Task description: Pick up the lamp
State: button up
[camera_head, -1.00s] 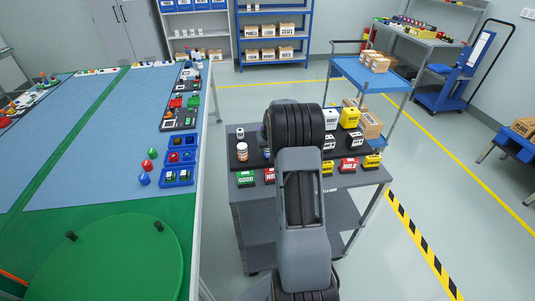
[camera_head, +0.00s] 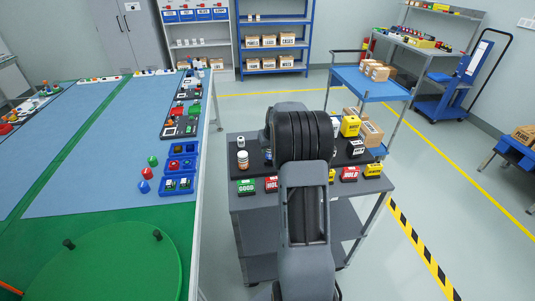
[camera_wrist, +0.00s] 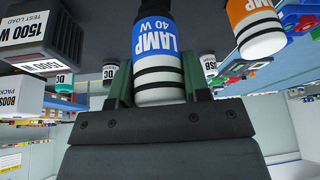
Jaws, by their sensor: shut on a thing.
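The lamp (camera_wrist: 158,52) is a blue and white cylinder with black bands and the label "LAMP 40 W". In the wrist view it stands between the two dark green fingers of my gripper (camera_wrist: 158,88), which is shut on it. The lamp's far end is cut off by the top edge of that view, so I cannot tell whether it touches the dark surface.
The wrist view shows an orange and white cylinder (camera_wrist: 256,28) and a "1500 W" block (camera_wrist: 35,35) beside the lamp. A long table (camera_head: 110,135) with a green turntable (camera_head: 110,265) lies left.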

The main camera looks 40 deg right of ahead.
jog(key=s+r+b, duration=0.2)
jog(key=s+r, duration=0.6)
jog(key=s, duration=0.5)
jog(key=shift+d+r+b, duration=0.35)
jog(key=shift+d+b, duration=0.05)
jog(key=shift+d, duration=0.05)
